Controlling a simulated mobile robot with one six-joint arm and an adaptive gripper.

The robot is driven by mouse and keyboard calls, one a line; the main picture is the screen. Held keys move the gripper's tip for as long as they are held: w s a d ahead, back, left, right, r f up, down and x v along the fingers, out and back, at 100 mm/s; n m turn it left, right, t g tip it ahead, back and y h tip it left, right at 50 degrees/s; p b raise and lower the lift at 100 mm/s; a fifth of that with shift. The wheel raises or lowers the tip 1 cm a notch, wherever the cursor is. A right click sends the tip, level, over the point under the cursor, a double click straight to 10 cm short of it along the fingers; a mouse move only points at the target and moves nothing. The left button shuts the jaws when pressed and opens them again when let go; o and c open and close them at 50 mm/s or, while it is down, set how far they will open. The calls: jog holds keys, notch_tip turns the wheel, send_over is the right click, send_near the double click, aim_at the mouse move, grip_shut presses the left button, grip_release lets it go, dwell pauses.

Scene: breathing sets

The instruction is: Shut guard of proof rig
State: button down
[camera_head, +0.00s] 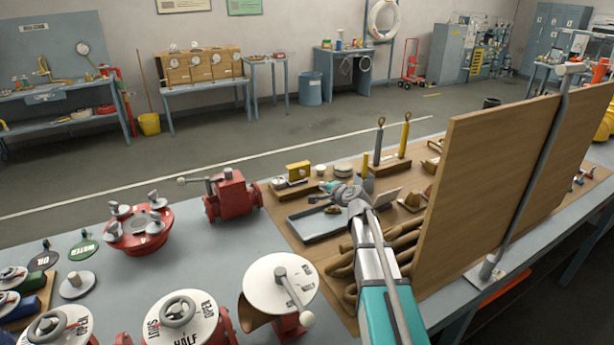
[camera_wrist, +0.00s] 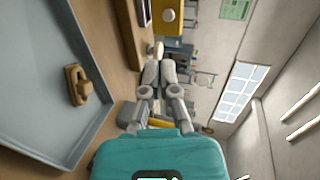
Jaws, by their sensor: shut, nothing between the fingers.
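No part in view is clearly marked as the proof rig or its guard, and I cannot tell which one it is. A yellow box-like fixture (camera_head: 298,171) stands on the brown mat at the middle of the bench. A yellow part with a pale round knob (camera_wrist: 170,17) shows at the top of the wrist view; it may be the same fixture. My gripper (camera_head: 335,188) is above the mat, near the blue-grey tray and in front of the yellow fixture. In the wrist view my gripper's fingers (camera_wrist: 158,52) are together and empty.
A tall wooden panel (camera_head: 490,185) with a metal post stands close to the right of my arm.

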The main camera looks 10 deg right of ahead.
jog(key=shift+w+d+f, duration=0.1)
jog(key=shift+w+d, duration=0.05)
jog(key=shift+d, duration=0.1)
jog(key=b, duration=0.3)
send_near(303, 174)
jog(key=x, duration=0.6)
jog(key=shift+w+a+f, duration=0.2)
jog(key=shift+w+a, duration=0.05)
jog(key=shift+w, duration=0.25)
